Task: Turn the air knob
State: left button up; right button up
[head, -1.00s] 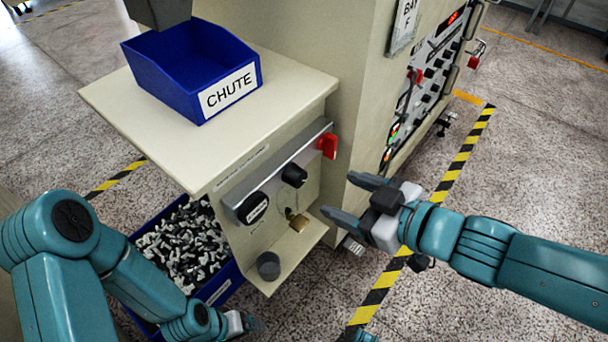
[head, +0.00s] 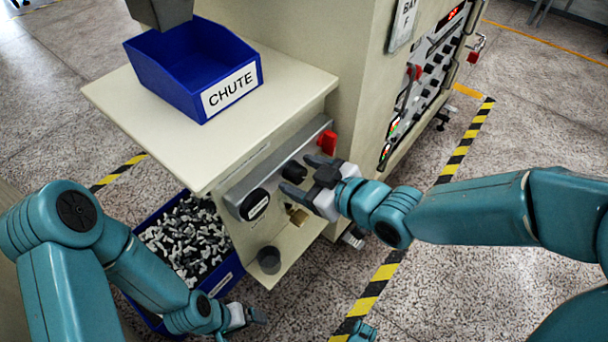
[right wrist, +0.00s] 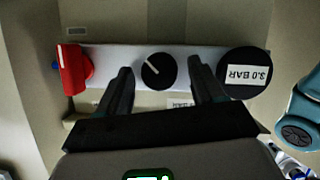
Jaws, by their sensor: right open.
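The air knob (head: 292,172) is a round black knob on a grey strip on the side of the bench. In the right wrist view the knob (right wrist: 158,71) shows a white pointer line slanting to the upper left. My right gripper (head: 302,177) is open, with its fingers reaching to the panel at the knob. In the right wrist view the two fingertips (right wrist: 160,68) stand on either side of the knob, with a gap visible on each side. My left gripper (head: 246,317) hangs low near the bottom edge; its jaw opening is unclear.
A round black dial marked 3.0 BAR (right wrist: 246,73) and a red handle (right wrist: 72,70) flank the knob. A brass padlock (head: 298,216) and grey cup (head: 269,260) are below. A blue CHUTE bin (head: 185,85) sits on the bench top; a parts crate (head: 222,285) stands on the floor.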

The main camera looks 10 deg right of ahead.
jog(key=c, duration=1.1)
jog(key=shift+o, duration=0.2)
jog(key=shift+r+m+p, duration=0.25)
jog(key=shift+m+p, duration=0.05)
jog(key=shift+p, duration=0.55)
jog(key=m+g+y+p, duration=0.1)
jog(key=p, duration=0.2)
jog(key=m+g+y+p, duration=0.1)
jog(key=m+p, duration=0.1)
jog(key=p, duration=0.2)
jog(key=shift+w+d, duration=0.1)
jog(key=shift+d, duration=0.1)
jog(key=shift+f+m+y+p, duration=0.25)
jog(key=shift+m+p, duration=0.35)
jog(key=shift+p, duration=0.45)
jog(key=o, duration=1.1)
jog(key=shift+c, duration=0.2)
